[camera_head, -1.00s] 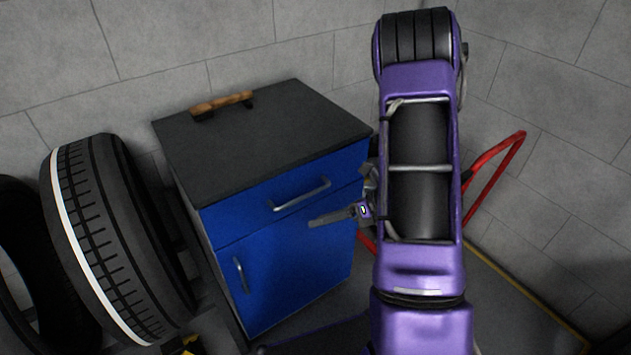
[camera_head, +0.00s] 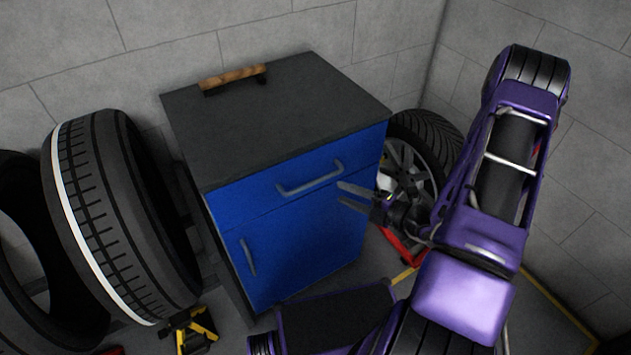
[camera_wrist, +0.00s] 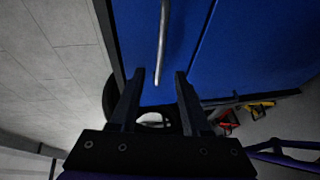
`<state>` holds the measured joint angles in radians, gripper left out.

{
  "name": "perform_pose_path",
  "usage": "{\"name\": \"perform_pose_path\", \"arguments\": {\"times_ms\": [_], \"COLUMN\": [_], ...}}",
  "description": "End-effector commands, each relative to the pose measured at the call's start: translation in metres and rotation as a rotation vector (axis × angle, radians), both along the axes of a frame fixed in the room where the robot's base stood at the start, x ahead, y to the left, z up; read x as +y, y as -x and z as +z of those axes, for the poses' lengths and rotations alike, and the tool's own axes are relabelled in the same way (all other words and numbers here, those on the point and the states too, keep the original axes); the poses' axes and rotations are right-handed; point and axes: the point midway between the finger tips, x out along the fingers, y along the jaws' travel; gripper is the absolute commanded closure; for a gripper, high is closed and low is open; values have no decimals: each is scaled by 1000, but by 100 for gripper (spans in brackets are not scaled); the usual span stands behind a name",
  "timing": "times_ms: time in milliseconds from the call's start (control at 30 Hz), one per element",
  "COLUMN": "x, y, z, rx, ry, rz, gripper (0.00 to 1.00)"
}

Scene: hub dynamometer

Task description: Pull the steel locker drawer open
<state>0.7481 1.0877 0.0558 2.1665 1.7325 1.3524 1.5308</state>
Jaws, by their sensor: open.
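The steel locker is a blue cabinet with a dark top (camera_head: 275,115). Its drawer (camera_head: 250,197) is the upper front panel and looks shut, with a grey bar handle (camera_head: 310,180). A door (camera_head: 305,245) with its own handle (camera_head: 248,257) lies below it. My gripper (camera_head: 342,193) is open in front of the drawer's right part, just right of the handle. In the wrist view the drawer handle (camera_wrist: 163,45) runs lengthwise ahead of my open fingers (camera_wrist: 158,80), its near end between their tips in the picture. I cannot tell whether they touch; nothing is held.
A wooden-handled brush-like tool (camera_head: 233,79) lies on the cabinet top. Tyres (camera_head: 120,215) stand at left, and a wheel (camera_head: 412,165) stands behind my gripper at right. A yellow and black item (camera_head: 190,330) is on the floor.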

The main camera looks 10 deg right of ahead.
Motion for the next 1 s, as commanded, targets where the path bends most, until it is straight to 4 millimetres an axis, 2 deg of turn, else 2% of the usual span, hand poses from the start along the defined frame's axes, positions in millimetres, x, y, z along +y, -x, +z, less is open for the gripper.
{"name": "perform_pose_path", "arguments": {"times_ms": [200, 500, 900, 933, 1000], "x": [33, 61, 67, 67, 67], "y": [-36, -70, -77, -77, -77], "z": [-9, -18, -19, -19, -19], "rx": [0, 0, 0, 0, 0], "ry": [-1, 1, 1, 1, 1], "rz": [4, 2, 0, 0, 0], "gripper": [53, 53, 53, 55, 67]}}
